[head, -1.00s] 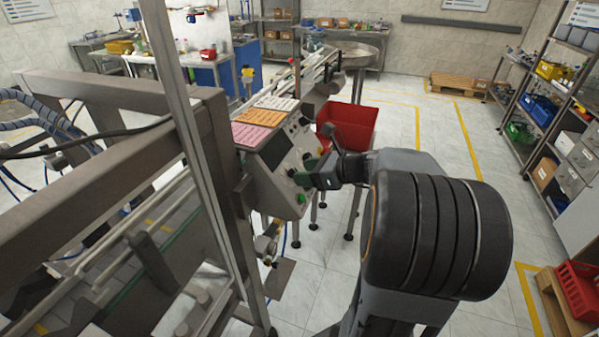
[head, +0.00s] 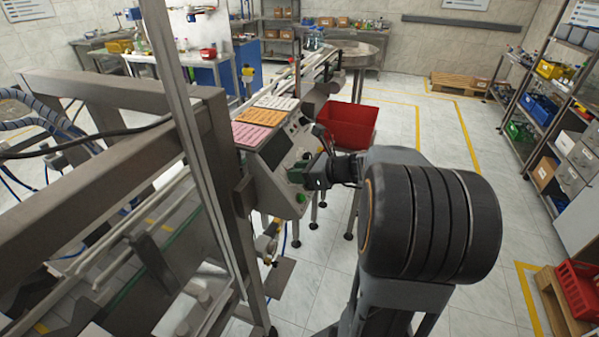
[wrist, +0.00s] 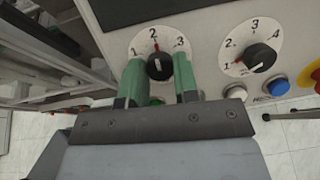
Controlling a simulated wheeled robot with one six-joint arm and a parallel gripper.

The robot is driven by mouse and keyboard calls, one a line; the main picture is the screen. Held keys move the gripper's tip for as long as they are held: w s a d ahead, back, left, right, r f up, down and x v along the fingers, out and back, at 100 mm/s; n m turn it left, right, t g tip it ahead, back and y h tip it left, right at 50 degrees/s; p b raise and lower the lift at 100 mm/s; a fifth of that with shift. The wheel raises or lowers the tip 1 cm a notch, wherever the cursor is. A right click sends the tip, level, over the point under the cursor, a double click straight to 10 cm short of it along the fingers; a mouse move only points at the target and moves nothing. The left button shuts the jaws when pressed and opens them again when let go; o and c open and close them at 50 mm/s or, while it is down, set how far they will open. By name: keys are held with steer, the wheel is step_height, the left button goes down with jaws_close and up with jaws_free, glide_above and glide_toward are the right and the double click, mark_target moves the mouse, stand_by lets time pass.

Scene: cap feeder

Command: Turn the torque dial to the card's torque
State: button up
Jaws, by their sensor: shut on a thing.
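The control panel (head: 283,158) stands in front of me with two dials in the wrist view. The left dial (wrist: 137,44) has a white face marked 1, 2, 3. Its black knob (wrist: 160,67) sits between the green fingers of my gripper (wrist: 161,78), which is shut on it. A red mark shows above the knob near 2. The right dial (wrist: 230,68) has a black knob (wrist: 261,59) and nothing touches it. My gripper (head: 307,174) also shows at the panel in the head view. Pink, orange and pale cards (head: 258,138) lie above the panel; their text is unreadable.
A blue button (wrist: 277,87), a white button (wrist: 236,91) and part of a red button with yellow edge (wrist: 317,76) sit near the right dial. A red bin (head: 347,125) stands behind the panel. A metal frame (head: 205,150) rises to the left. Open floor lies right.

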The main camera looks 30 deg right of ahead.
steer(key=shift+c, duration=1.2)
steer(key=shift+n+b, duration=0.3)
steer(key=shift+d+f+n+y+b, duration=0.15)
steer(key=shift+n+y+b, duration=0.15)
steer(key=shift+n+b, duration=0.6)
steer(key=shift+w+n+g+y+b, duration=0.15)
steer(key=shift+n+g+b, duration=0.25)
steer(key=shift+n, duration=0.6)
steer(key=shift+s+n+g+y+b, duration=0.1)
steer(key=shift+n+g+y+b, duration=0.1)
steer(key=shift+n+b, duration=0.6)
steer(key=shift+r+n, duration=0.2)
steer(key=shift+n, duration=0.2)
steer(key=o, duration=0.9)
